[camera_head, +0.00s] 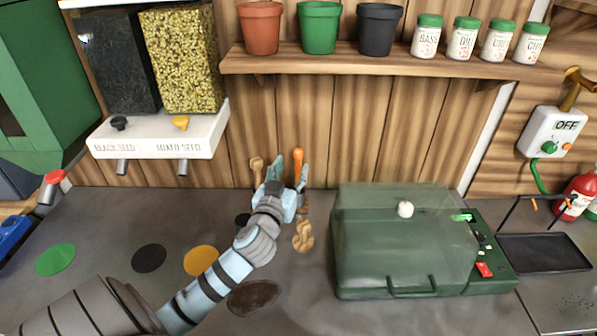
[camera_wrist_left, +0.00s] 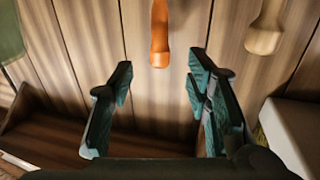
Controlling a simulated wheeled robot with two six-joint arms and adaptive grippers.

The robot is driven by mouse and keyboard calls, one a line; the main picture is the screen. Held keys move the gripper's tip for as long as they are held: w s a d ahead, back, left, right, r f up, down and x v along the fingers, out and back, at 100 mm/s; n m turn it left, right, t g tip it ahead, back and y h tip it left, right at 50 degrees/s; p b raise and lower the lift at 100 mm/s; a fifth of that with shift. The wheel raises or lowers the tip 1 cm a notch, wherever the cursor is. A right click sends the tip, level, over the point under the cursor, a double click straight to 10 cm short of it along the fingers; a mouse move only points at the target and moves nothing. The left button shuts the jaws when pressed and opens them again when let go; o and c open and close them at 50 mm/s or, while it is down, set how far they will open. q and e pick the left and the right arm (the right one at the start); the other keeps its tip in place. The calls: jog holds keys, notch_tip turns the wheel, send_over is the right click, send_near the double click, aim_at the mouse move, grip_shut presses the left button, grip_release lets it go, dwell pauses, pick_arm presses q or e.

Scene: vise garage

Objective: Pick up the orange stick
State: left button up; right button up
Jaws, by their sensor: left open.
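The orange stick (camera_head: 298,158) is upright against the wooden back wall, just beyond my left gripper (camera_head: 290,172) in the head view. The gripper's teal fingers are apart, with nothing seen between them. In the left wrist view the orange stick (camera_wrist_left: 160,36) comes down from the top edge, its rounded end beyond the gap between the open fingertips (camera_wrist_left: 160,74). A clear space shows between it and the fingers. The stick's other end is out of the wrist view, and its lower part is hidden by my gripper in the head view. My right gripper is not in view.
A tan wooden stick (camera_head: 257,168) is left of the orange one; it also shows in the left wrist view (camera_wrist_left: 266,30). A shelf (camera_head: 390,63) with pots and jars runs above. The seed dispenser (camera_head: 160,140) is left, a green lidded box (camera_head: 385,270) right.

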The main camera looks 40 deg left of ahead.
aim_at(297, 159)
pick_arm(q)
jog(key=x, duration=0.7)
jog(key=shift+w+f, duration=0.15)
jog(key=shift+f, duration=0.1)
grip_shut()
